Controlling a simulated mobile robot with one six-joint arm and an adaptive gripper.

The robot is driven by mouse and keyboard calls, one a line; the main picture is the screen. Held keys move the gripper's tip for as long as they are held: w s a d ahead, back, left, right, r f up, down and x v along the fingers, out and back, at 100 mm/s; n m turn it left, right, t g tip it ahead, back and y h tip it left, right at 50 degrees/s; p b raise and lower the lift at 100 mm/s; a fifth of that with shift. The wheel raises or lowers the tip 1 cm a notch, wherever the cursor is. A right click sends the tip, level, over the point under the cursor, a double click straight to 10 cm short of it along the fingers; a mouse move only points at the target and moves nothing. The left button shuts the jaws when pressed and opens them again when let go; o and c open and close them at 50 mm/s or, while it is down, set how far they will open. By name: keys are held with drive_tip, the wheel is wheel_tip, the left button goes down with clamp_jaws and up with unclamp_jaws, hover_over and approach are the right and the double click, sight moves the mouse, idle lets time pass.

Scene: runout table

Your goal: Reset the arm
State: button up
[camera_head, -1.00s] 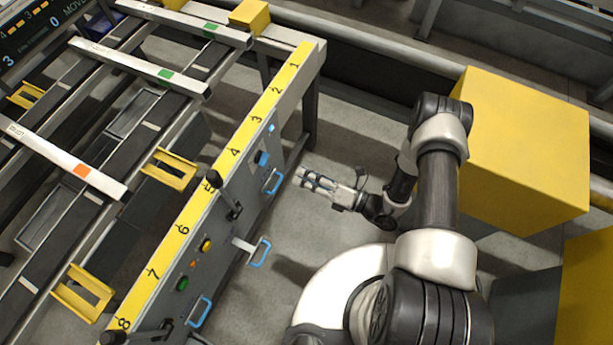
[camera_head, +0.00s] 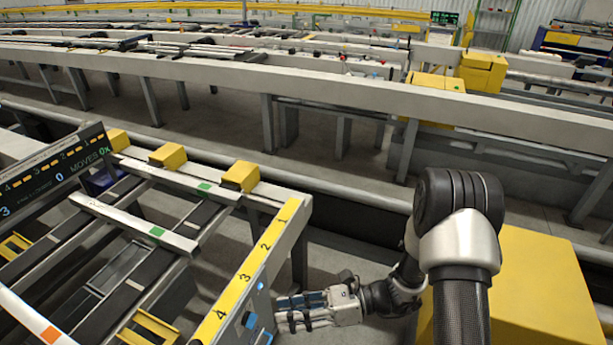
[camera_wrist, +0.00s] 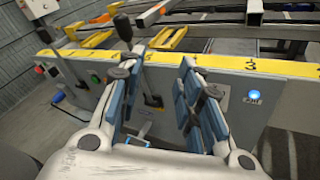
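My gripper (camera_head: 282,313) is low at the bottom middle of the head view, beside the front panel of the runout table. The wrist view shows its two blue-padded fingers (camera_wrist: 160,85) apart, with nothing held between them. The grey front panel (camera_wrist: 232,105) with a lit blue button (camera_wrist: 254,96) lies beyond the fingertips. A black-knobbed lever (camera_wrist: 150,88) shows between the fingers. I cannot tell the exact gap to the panel.
A numbered yellow strip (camera_head: 243,280) tops the panel edge. White bars (camera_head: 134,222) cross the table, and yellow blocks (camera_head: 240,176) stand at its back edge. A large yellow box (camera_head: 545,285) is close to my arm on the right. Long rails run behind.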

drive_tip(key=s+d+r+n+g+h, duration=0.1)
drive_tip(key=s+d+r+n+h, duration=0.1)
drive_tip(key=s+r+n+h, duration=0.35)
drive_tip(key=s+d+r+n+g+h, duration=0.1)
drive_tip(key=s+d+r+n+h, duration=0.2)
drive_tip(key=r+n, duration=0.45)
drive_tip(key=s+d+r+n+t+h, duration=0.6)
drive_tip(key=d+r+n+t+h, duration=0.2)
drive_tip(key=d, duration=0.4)
drive_tip(key=shift+d+r+n+t, duration=0.3)
drive_tip(key=shift+r+n, duration=0.2)
drive_tip(key=shift+r, duration=0.2)
drive_tip(key=shift+a, duration=0.15)
